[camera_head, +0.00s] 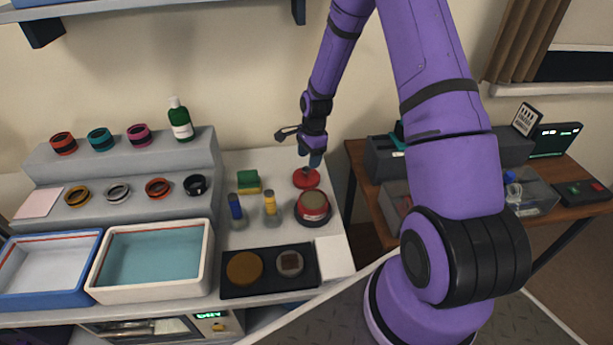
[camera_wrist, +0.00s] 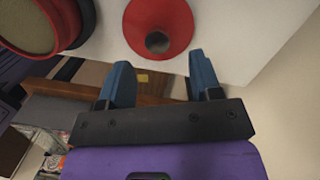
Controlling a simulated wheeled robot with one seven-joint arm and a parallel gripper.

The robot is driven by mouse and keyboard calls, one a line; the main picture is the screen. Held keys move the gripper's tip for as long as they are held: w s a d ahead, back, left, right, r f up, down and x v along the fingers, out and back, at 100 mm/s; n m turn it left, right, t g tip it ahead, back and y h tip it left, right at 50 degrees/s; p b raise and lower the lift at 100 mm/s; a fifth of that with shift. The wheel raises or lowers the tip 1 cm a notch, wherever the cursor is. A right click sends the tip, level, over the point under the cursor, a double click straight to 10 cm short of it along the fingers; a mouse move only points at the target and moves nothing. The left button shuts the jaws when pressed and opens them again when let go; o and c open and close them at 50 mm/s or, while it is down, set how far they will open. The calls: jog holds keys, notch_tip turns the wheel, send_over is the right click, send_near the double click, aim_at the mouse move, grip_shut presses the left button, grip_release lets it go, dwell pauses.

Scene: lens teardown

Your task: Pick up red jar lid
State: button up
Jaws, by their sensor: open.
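The red jar lid (camera_head: 306,178) lies on the white worktop, behind a round red-rimmed jar (camera_head: 312,207). In the wrist view the lid (camera_wrist: 133,28) looks like a wide red disc with a grey round centre, at the top middle. My gripper (camera_head: 311,158) is above the lid, pointing down. In the wrist view its two blue fingers (camera_wrist: 160,75) are spread apart with nothing between them, and the lid appears just beyond the fingertips. I cannot tell the exact height of the fingers over the lid.
The red-rimmed jar also shows close by in the wrist view (camera_wrist: 40,22). Two small bottles (camera_head: 270,207), a green sponge (camera_head: 248,181) and a black tray (camera_head: 230,289) share the worktop. The worktop's right edge is near the lid, with a wooden table (camera_head: 362,178) beyond.

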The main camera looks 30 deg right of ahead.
aim_at(306, 168)
jog(key=f, duration=0.2)
jog(key=a+f, duration=0.1)
jog(key=f, duration=0.2)
jog(key=shift+s+a, duration=0.1)
jog(key=c, duration=1)
